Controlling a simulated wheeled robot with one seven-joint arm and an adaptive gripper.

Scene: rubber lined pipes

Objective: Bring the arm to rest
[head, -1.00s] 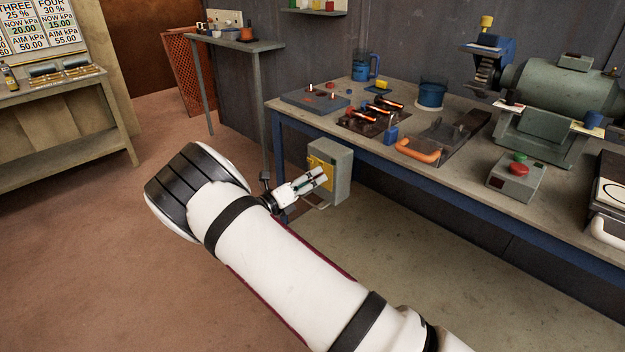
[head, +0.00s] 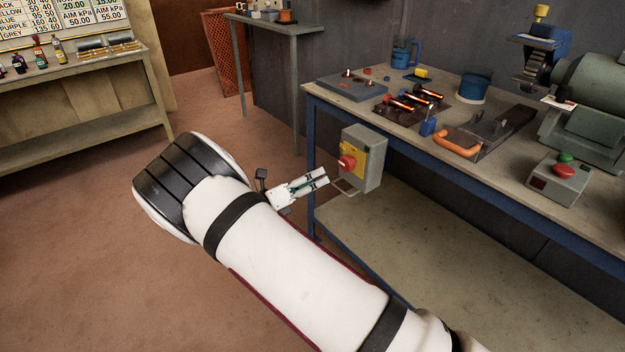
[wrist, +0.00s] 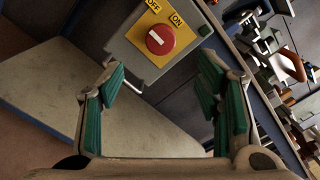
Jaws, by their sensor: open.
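My arm reaches out from the bottom of the head view, bent at the elbow. My gripper (head: 322,179) is left of a grey switch box (head: 370,155) on the near end of the workbench. In the wrist view my gripper (wrist: 160,95) has its green-padded fingers wide apart with nothing between them. Beyond the fingertips is the box's red rotary knob (wrist: 160,40) on a yellow plate (wrist: 153,60) marked OFF and ON. The knob also shows in the head view (head: 347,163). The fingers look apart from the knob.
The workbench (head: 345,98) carries a tool with an orange handle (head: 457,145), a blue mug (head: 403,56), a red-and-green button box (head: 560,177) and a large grey machine (head: 590,110). A side table with bottles (head: 90,68) stands at the left. Open floor lies left of my arm.

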